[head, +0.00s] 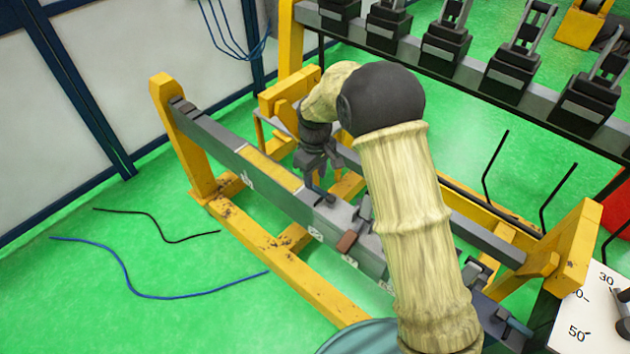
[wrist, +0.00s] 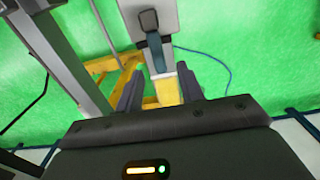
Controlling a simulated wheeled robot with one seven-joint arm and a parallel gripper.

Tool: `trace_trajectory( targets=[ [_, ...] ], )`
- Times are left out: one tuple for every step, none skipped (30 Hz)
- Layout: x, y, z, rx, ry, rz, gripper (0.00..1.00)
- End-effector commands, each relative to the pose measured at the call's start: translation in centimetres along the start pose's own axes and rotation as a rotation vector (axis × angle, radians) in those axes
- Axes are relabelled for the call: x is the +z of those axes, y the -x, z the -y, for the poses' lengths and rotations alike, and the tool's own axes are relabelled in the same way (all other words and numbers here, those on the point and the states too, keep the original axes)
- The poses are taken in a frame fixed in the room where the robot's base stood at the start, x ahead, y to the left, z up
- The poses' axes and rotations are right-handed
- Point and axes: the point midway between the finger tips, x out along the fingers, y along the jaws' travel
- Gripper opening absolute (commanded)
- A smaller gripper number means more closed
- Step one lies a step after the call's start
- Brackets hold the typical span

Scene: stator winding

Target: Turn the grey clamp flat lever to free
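A flat blue-grey lever (wrist: 155,52) lies along a pale grey block (wrist: 178,14) in the wrist view, with a small brown piece (wrist: 148,20) beyond its far end. The brown piece also shows in the head view (head: 346,242) on the long grey beam (head: 222,143). My gripper (head: 320,188) points down over the beam, between its yellow strip (head: 270,168) and the brown piece. In the wrist view its two dark fingers (wrist: 159,84) are apart, with the lever's near end in line with the gap. No contact is clear. In the head view the gripper partly hides the lever.
A yellow frame (head: 262,238) holds the beam at both ends. A dark rail with several black clamps (head: 449,42) runs behind. A white dial plate (head: 588,308) stands at lower right. A blue cable (head: 130,280) and a black cable (head: 158,225) lie on the green floor.

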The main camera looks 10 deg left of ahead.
Motion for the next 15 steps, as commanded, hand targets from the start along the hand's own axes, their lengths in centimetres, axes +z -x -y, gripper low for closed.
trace_trajectory(
  targets=[
    [0.1,-0.9,0.0,-0.001,-0.001,0.004,0.38],
    [0.1,-1.3,0.0,-0.001,-0.001,0.004,0.38],
    [0.1,-1.8,0.0,-0.001,-0.001,0.003,0.38],
    [0.1,-2.2,-0.1,-0.001,-0.001,0.003,0.38],
    [0.1,-2.5,0.0,-0.001,-0.001,0.003,0.38],
    [0.1,-2.9,0.0,-0.001,-0.001,0.002,0.38],
    [0.1,-3.1,0.0,0.000,-0.001,0.002,0.38],
    [0.1,-3.2,0.0,0.000,-0.001,0.001,0.38],
    [0.1,-3.4,0.0,0.000,-0.001,0.001,0.38],
    [0.1,-3.5,0.0,0.000,-0.001,0.000,0.38],
    [0.0,-3.5,0.0,0.000,-0.001,0.000,0.38],
    [0.0,-3.5,0.0,0.001,0.000,0.000,0.38],
    [0.0,-3.5,0.0,0.001,0.000,0.000,0.38],
    [0.0,-3.5,0.0,0.001,0.001,0.000,0.38],
    [0.0,-3.5,0.0,0.001,0.001,0.000,0.38]
  ],
)
